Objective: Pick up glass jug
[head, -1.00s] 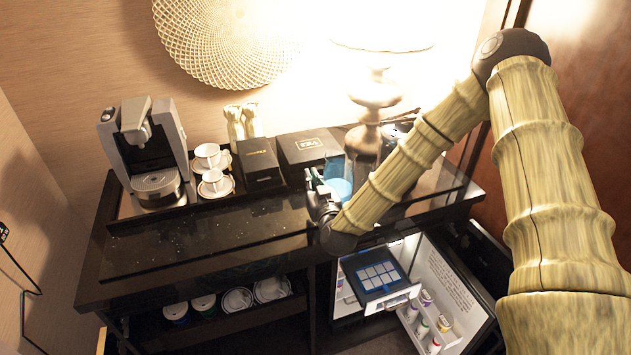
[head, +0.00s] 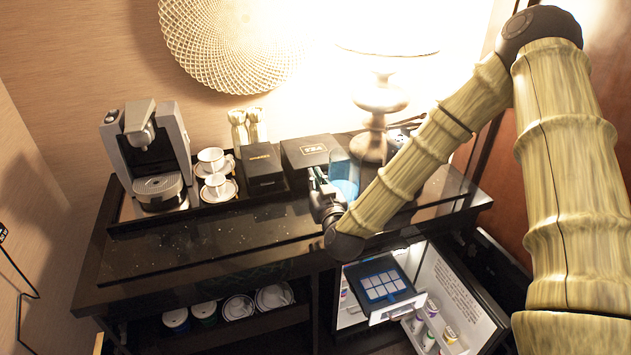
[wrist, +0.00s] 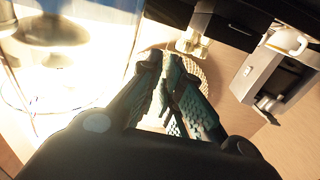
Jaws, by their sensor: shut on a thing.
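The glass jug (head: 345,172) is a clear, blue-tinted cylinder in front of the lamp on the dark counter, left of my forearm. In the wrist view its large transparent wall (wrist: 70,85) fills the left side, with the bright lamp seen through it. My gripper (head: 318,182) is at the jug's left side and shut on it. In the wrist view the two dark green fingers (wrist: 164,70) are close together beside the jug wall. The exact contact, probably at the handle, is hidden. I cannot tell whether the jug's base touches the counter.
Black boxes (head: 264,164) stand behind and left of the jug, and the lamp (head: 378,110) stands behind it. A coffee machine (head: 150,155) and white cups (head: 217,185) sit on a tray at left. The counter front (head: 220,238) is clear. The minibar fridge (head: 440,300) below is open.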

